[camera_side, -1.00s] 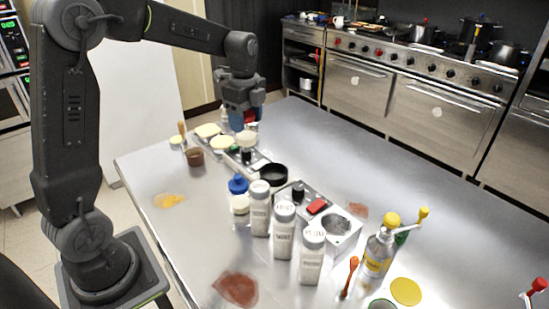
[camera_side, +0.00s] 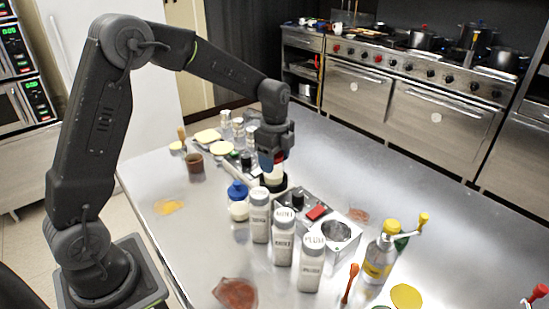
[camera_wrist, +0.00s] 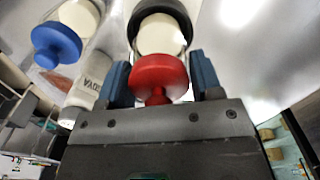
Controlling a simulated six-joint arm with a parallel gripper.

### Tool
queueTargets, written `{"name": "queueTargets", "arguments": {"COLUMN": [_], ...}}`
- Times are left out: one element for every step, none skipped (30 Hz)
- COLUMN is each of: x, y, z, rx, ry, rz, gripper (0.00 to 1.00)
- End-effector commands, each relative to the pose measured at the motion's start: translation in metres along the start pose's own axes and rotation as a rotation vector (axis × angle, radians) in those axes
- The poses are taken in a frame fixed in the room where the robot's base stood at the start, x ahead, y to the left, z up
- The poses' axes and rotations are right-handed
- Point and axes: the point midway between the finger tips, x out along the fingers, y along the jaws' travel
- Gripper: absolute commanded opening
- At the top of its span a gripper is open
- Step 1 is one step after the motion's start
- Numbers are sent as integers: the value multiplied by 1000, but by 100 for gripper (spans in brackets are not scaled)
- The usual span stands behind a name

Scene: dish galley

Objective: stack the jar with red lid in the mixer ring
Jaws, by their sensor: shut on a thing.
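The jar with red lid shows in the wrist view, its red lid (camera_wrist: 160,76) between the fingers and its pale body (camera_wrist: 160,36) beyond. My gripper (camera_wrist: 162,80) is shut on the lid. In the side view my gripper (camera_side: 272,160) points down, with the pale jar body (camera_side: 274,175) below it. The black mixer ring (camera_side: 279,187) is at the jar's lower end, and in the wrist view the ring (camera_wrist: 135,22) curves around that end. The jar looks upright. I cannot tell whether its bottom rests inside the ring or hangs just above.
A blue-lidded jar (camera_side: 238,190) and several white labelled bottles (camera_side: 284,240) stand close in front of the ring. Small jars (camera_side: 225,122) stand behind left. The table's right rear is clear.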

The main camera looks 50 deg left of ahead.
Motion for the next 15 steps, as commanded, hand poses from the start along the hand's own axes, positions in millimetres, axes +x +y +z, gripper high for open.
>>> {"name": "queueTargets", "arguments": {"x": [-1,-1,0,0,1,3,4,4,6,6,7,7,7,6,6], "y": [0,0,0,0,0,0,0,0,0,0,0,0,0,0,0], "z": [0,0,0,0,0,0,0,0,0,0,0,0,0,0,0], "rx": [0,0,0,0,0,0,0,0,0,0,0,0,0,0,0], "ry": [0,0,0,0,0,0,0,0,0,0,0,0,0,0,0], "rz": [-2,-2,-2,-1,-1,-2,-2,-2,-2,-2,0,-1,-1,0,0], "gripper": [27,27,27,27,27,27,27,27,27,27,61,65,68,71,75]}}
